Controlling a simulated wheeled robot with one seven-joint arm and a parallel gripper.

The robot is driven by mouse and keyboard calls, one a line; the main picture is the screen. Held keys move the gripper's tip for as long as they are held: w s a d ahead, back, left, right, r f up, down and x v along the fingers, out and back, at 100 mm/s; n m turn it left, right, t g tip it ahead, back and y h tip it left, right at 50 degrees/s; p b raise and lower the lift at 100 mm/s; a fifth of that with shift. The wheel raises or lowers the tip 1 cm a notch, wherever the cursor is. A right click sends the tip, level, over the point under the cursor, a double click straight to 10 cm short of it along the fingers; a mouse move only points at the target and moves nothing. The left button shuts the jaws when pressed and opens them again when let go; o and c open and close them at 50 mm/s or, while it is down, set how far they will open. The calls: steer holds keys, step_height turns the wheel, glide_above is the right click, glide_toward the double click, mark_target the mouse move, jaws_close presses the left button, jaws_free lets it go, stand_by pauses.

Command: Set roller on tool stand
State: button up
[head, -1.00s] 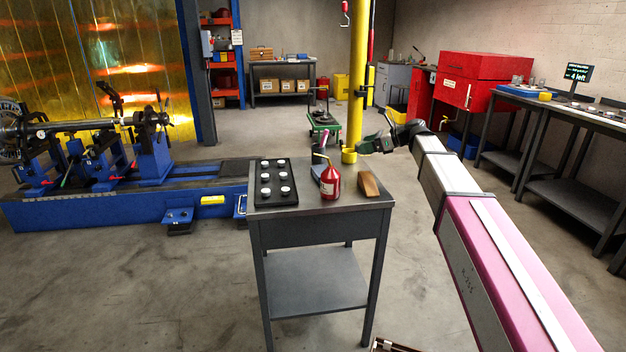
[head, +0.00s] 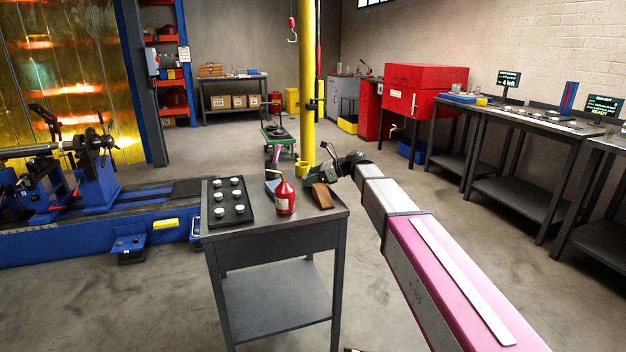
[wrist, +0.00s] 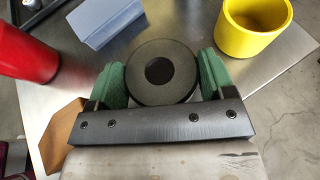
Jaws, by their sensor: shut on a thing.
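The roller (wrist: 152,82) is a dark grey round piece with a black centre, seen end-on in the wrist view. My gripper (wrist: 160,82) is shut on it, with a green pad against each side. The tool stand is the grey metal table (head: 275,233), and its bare top (wrist: 210,60) lies beneath the roller. In the head view my gripper (head: 322,172) is over the stand's back right part, behind the brown wedge. The roller is hard to make out there. I cannot tell whether its underside touches the top.
A red bottle (head: 285,197), brown wedge (head: 322,196), blue-grey block (wrist: 105,20) and yellow cup (wrist: 252,28) surround my gripper. A black tray (head: 229,217) with several white-topped pieces fills the stand's left side. A yellow post (head: 307,90) rises behind. Bare stand top shows right of the roller.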

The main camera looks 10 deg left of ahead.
steer(key=shift+f, duration=0.3)
steer(key=shift+f, duration=0.1)
steer(key=o, duration=1.1)
steer(key=shift+o, duration=0.2)
